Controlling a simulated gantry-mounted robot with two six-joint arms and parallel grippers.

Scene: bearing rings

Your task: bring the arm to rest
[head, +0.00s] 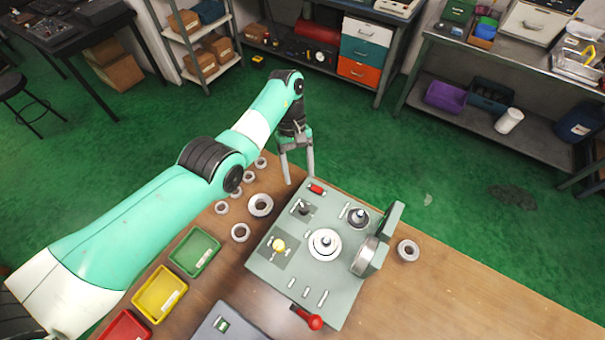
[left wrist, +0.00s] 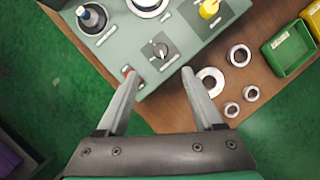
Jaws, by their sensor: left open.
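My left gripper (head: 298,165) is open and empty, raised at the far edge of the workbench beside the grey-green fixture plate (head: 262,262). A ring also sits around a post (head: 324,244) on the plate. Another ring (head: 408,250) lies right of the plate. My right gripper does not show.
Green (head: 194,251), yellow (head: 160,294) and red (head: 126,327) trays line the bench's left side. The plate carries an upright block (head: 379,240), a yellow knob (head: 279,245) and a red-handled lever (head: 308,318). The bench is clear at right. Shelves and drawers stand behind.

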